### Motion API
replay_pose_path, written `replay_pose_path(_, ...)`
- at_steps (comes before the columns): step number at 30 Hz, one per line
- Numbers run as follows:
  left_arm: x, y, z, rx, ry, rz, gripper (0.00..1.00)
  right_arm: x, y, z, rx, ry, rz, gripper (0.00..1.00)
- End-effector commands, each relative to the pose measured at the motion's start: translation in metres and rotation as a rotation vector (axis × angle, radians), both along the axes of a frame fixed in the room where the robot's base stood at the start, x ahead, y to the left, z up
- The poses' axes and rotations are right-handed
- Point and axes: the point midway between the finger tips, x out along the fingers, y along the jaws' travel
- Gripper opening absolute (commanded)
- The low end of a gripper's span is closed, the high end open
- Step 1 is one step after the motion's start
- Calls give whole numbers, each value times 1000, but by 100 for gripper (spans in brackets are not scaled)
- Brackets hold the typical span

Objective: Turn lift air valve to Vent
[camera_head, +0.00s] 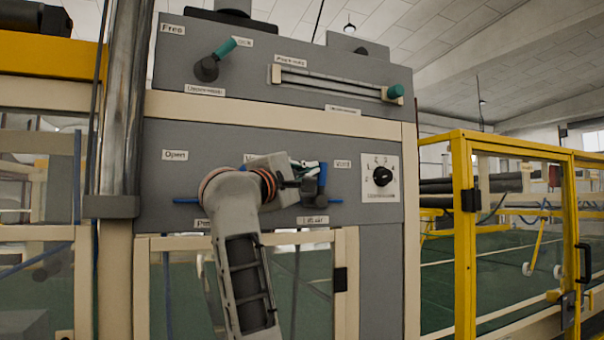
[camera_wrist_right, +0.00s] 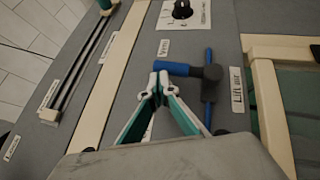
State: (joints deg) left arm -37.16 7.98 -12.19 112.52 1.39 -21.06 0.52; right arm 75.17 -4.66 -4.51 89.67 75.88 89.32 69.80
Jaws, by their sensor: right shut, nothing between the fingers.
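The lift air valve has a blue handle (camera_head: 322,176) standing upright from a dark hub, above a label reading "Lift air" (camera_head: 313,220). A "Vent" label (camera_head: 342,164) is to the upper right of the handle. In the right wrist view the blue handle (camera_wrist_right: 178,69) lies across the picture from its dark hub, square to the thin blue pipe (camera_wrist_right: 208,112). My right gripper (camera_wrist_right: 159,80) is shut and empty, its tips close beside the handle's free end; I cannot tell if they touch. It also shows in the head view (camera_head: 308,170). My left gripper is not in view.
A teal-tipped lever (camera_head: 222,50) and a slider with a teal knob (camera_head: 394,92) are on the upper panel. A black rotary knob (camera_head: 382,176) is right of the valve. My right arm hides the panel left of the valve. Yellow fencing (camera_head: 463,240) stands at right.

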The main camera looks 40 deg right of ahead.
Motion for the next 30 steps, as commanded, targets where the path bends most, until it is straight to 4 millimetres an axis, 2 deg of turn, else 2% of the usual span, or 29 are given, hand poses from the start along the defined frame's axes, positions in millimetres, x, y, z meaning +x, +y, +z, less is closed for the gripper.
replay_pose_path(15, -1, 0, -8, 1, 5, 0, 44, -8, -32, 6, 0, -1, -1, 0)
replay_pose_path(30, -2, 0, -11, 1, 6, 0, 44, -10, -42, 6, 0, -1, -1, 0)
